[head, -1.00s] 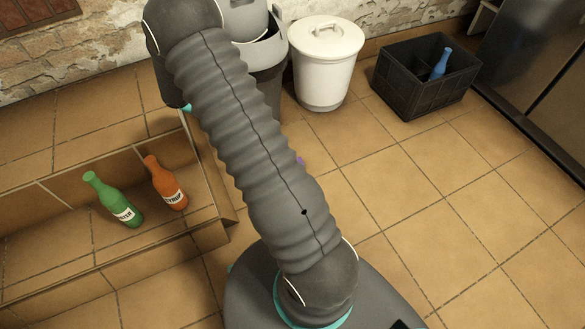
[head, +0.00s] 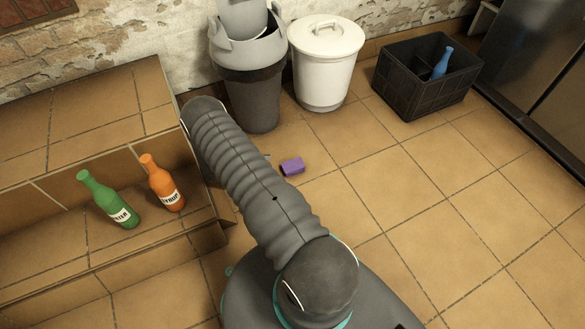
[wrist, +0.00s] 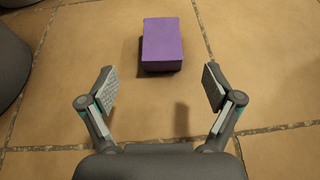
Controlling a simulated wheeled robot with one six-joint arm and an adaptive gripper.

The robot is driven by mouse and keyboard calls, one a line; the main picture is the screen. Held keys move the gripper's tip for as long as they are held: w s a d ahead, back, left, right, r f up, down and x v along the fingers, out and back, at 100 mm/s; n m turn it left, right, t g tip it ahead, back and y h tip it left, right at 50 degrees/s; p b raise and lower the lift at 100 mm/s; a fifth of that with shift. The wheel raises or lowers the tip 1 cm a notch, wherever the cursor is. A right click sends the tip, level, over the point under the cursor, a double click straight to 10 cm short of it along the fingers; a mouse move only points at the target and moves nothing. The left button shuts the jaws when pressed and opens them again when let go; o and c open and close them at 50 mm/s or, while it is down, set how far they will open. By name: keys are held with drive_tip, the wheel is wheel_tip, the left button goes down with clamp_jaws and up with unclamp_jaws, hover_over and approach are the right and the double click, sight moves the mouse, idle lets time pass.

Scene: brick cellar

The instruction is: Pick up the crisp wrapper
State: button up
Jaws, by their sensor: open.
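A small purple, box-shaped piece (head: 292,166) lies on the tiled floor, just right of my arm in the head view. It is the only thing in view that could be the crisp wrapper, though it looks like a plain block. In the wrist view the purple piece (wrist: 162,45) is ahead of my gripper (wrist: 160,88), roughly centred between the fingers and beyond their tips. My gripper is open and empty, with its two fingers wide apart. It is hidden behind my arm in the head view.
A grey bin (head: 252,95), a white lidded bin (head: 325,68) and a black crate (head: 420,95) holding a blue bottle (head: 442,62) stand behind. Green (head: 108,200) and orange (head: 162,183) bottles stand on the tiled step (head: 55,235) at left. Floor at right is clear.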

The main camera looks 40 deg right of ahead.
sight(292, 165)
drive_tip(key=x, duration=0.7)
drive_tip(key=shift+x, duration=2.6)
drive_tip(key=shift+s+r, duration=0.15)
drive_tip(key=shift+r, duration=0.05)
drive_tip(key=shift+c, duration=0.2)
drive_tip(key=c, duration=0.7)
drive_tip(key=shift+c, duration=0.2)
